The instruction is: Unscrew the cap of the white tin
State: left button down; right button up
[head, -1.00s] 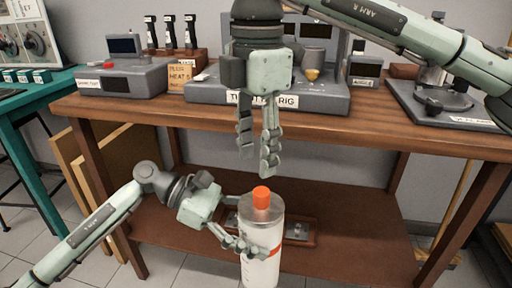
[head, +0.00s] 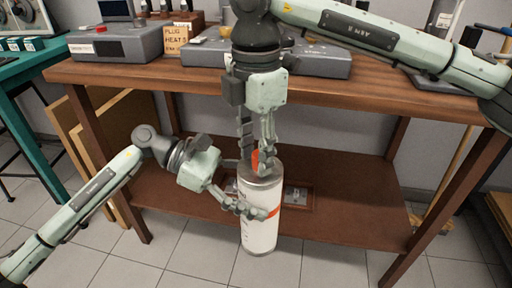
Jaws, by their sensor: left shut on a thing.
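The white tin (head: 259,232) is a tall upright cylinder with a grey top and an orange band, held in front of the bench's lower shelf. My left gripper (head: 252,211) is shut on the tin's side, coming from the left. The orange cap (head: 255,160) is on top of the tin and partly hidden by my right gripper's fingers. My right gripper (head: 257,160) points straight down from above, its fingers at the cap, one on each side. I cannot tell whether the fingers touch the cap.
The wooden bench (head: 350,95) stands behind, with a grey test rig (head: 325,63) and another grey device (head: 115,42) on its top. A tray (head: 297,196) lies on the lower shelf (head: 350,215) behind the tin. The tiled floor in front is clear.

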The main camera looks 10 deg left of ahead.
jog(key=shift+w+a, duration=0.1)
grip_shut()
